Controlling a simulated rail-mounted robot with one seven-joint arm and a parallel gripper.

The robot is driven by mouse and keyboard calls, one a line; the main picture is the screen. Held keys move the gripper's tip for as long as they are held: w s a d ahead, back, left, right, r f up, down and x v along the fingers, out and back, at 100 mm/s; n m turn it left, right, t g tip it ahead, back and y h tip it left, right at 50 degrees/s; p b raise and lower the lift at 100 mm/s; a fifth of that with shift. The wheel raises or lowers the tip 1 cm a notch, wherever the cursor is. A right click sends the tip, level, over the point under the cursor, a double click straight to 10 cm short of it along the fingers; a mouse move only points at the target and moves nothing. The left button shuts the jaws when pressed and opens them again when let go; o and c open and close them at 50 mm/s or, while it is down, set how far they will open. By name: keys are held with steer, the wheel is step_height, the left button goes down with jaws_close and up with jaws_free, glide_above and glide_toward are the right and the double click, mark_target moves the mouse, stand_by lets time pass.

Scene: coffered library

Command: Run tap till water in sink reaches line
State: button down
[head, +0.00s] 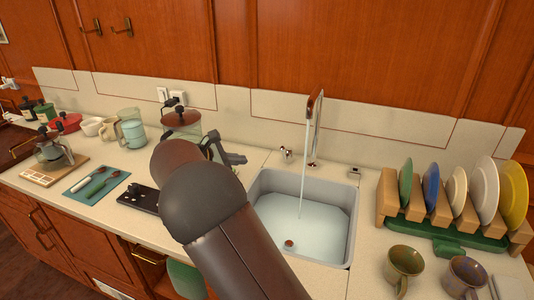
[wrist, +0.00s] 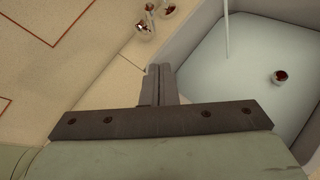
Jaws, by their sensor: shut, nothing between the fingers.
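The grey sink (head: 352,195) is set into the counter and holds pale, clear water (head: 318,222). The tap (head: 315,130) is running; a thin stream falls into the water. Small chrome knobs (head: 286,153) stand behind the sink, left of the spout; they also show in the wrist view (wrist: 145,22). My gripper (head: 243,160) is shut and empty beside the sink's left rim, and its fingers (wrist: 160,72) point toward the knobs, apart from them. A round brown-and-metal piece (head: 290,244) shows in the sink. I cannot make out a fill line.
A wooden rack (head: 388,205) with several plates and two mugs (head: 404,265) stand right of the sink. A lidded glass jar (head: 182,125), a black panel (head: 140,197) and a teal mat (head: 80,190) lie to the left. My arm hides part of the front counter.

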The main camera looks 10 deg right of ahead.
steer(key=w+d+f+p, duration=0.2)
steer(key=w+d, duration=0.3)
steer(key=d, duration=0.6)
steer(key=shift+w+f, duration=0.25)
steer(key=shift+w, duration=0.15)
steer(key=shift+a, duration=0.1)
